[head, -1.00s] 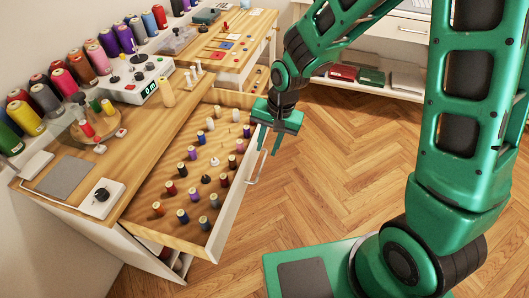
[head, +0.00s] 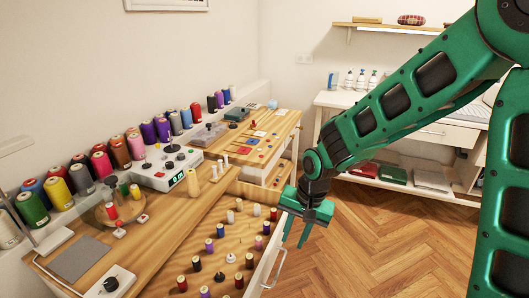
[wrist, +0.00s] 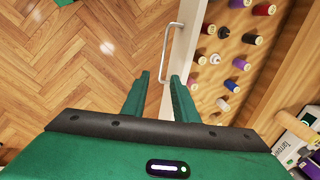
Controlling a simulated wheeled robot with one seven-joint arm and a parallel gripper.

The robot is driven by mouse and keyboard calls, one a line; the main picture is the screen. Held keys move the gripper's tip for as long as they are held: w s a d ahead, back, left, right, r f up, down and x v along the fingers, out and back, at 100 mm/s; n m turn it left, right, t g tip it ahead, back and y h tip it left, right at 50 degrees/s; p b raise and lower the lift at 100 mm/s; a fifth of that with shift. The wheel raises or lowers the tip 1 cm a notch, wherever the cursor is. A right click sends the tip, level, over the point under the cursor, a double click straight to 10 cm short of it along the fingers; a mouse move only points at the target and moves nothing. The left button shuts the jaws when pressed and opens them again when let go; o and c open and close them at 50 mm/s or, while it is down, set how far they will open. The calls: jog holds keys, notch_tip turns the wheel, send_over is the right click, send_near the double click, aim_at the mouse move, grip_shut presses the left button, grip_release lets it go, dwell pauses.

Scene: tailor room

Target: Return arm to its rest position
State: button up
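My green gripper (head: 294,237) is at the front edge of the open drawer (head: 262,283) in the head view. Its two fingers are spread apart and hold nothing. In the wrist view my gripper (wrist: 158,98) also shows open, with the drawer front (wrist: 190,45) and its metal handle (wrist: 168,52) lying beyond and between the fingers. I cannot tell whether a finger touches the drawer. My green arm reaches in from the right of the head view.
The drawer holds upright thread spools (head: 209,245). On the worktop stand a control box (head: 166,170) and a row of large thread cones (head: 120,153). A white shelf unit (head: 440,130) is at the back right. The wooden floor (head: 370,245) right of the drawer is clear.

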jog(key=s+d+r+h, duration=0.1)
jog(key=s+d+r, duration=0.25)
jog(key=d, duration=0.45)
jog(key=s+d+r+m, duration=0.1)
jog(key=s+d+r, duration=0.3)
jog(key=d, duration=0.5)
jog(key=s+d+r+h, duration=0.1)
jog(key=s+d+r, duration=0.2)
jog(key=s+d, duration=0.35)
jog(key=s+d+r, duration=0.1)
jog(key=s+d, duration=0.4)
jog(key=s, duration=0.4)
jog(key=shift+d+r+g, duration=0.3)
jog(key=shift+d+g, duration=0.05)
jog(key=shift+g, duration=0.05)
jog(key=shift+w+f, duration=0.25)
jog(key=shift+w, duration=0.35)
